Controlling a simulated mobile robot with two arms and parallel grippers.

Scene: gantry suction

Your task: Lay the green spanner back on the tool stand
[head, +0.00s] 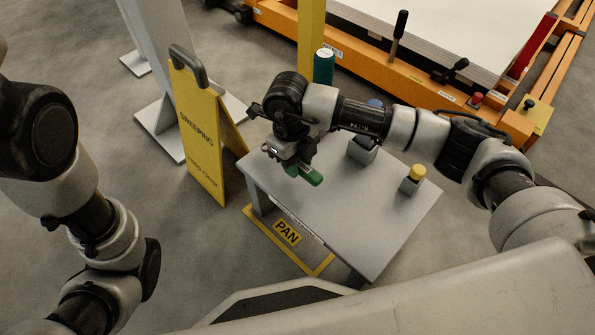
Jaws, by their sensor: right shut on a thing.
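The green spanner (310,176) is at the far left part of the grey tool stand (365,220) in the head view. My right gripper (293,164) is shut on it, reaching in from the right. Only a short green end shows; the rest of the spanner is hidden by the gripper. I cannot tell whether the spanner touches the stand top. My left arm shows at the left edge, but its gripper is out of view.
A yellow-capped grey block (412,182) and a blue-topped block (363,148) stand on the tool stand. A green cylinder (324,66) is behind it. A yellow sweeping sign (203,140) stands left. An orange frame (440,93) lies beyond. The stand's front top is clear.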

